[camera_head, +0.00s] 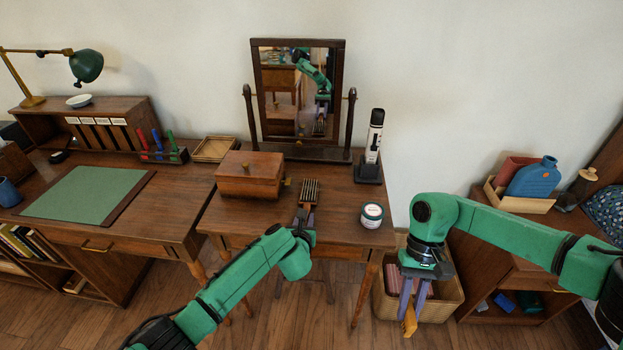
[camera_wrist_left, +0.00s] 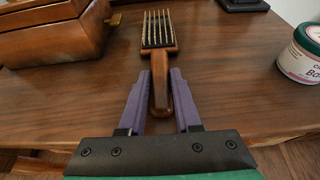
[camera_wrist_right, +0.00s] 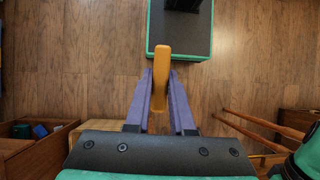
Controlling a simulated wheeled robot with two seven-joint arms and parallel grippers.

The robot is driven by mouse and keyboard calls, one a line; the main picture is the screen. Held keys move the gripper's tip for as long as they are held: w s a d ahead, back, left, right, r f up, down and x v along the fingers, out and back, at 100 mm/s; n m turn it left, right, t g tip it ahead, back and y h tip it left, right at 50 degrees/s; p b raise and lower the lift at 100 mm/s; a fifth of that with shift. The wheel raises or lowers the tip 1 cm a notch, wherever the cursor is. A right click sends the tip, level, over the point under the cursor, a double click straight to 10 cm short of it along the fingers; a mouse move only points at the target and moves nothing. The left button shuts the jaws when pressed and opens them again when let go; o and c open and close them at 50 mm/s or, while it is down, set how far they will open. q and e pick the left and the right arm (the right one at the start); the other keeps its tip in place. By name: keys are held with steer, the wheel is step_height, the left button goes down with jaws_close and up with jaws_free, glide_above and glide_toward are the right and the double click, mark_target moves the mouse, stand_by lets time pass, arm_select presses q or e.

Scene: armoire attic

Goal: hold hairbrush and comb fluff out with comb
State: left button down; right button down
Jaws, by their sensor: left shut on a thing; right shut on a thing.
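The hairbrush (camera_head: 310,188) has a brown wooden body and pale bristles facing up. It lies over the front part of the dressing table (camera_head: 345,215), its head pointing away from me. My left gripper (camera_head: 303,217) is shut on its handle; the left wrist view shows the handle (camera_wrist_left: 159,92) between the purple fingers. I cannot make out fluff among the bristles (camera_wrist_left: 158,27). My right gripper (camera_head: 413,292) is shut on the orange-yellow comb (camera_head: 410,322), which points down, right of the table and above the floor. The comb (camera_wrist_right: 162,62) also shows in the right wrist view; its teeth cannot be told.
A wooden box (camera_head: 250,175) stands left of the brush and a white jar with a green lid (camera_head: 372,215) to its right. A mirror (camera_head: 300,95) and an upright device on a dark stand (camera_head: 374,140) are behind. A wicker basket (camera_head: 447,303) is below my right gripper.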

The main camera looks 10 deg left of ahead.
arm_select(q)
steer(key=c, duration=0.5)
jaws_free()
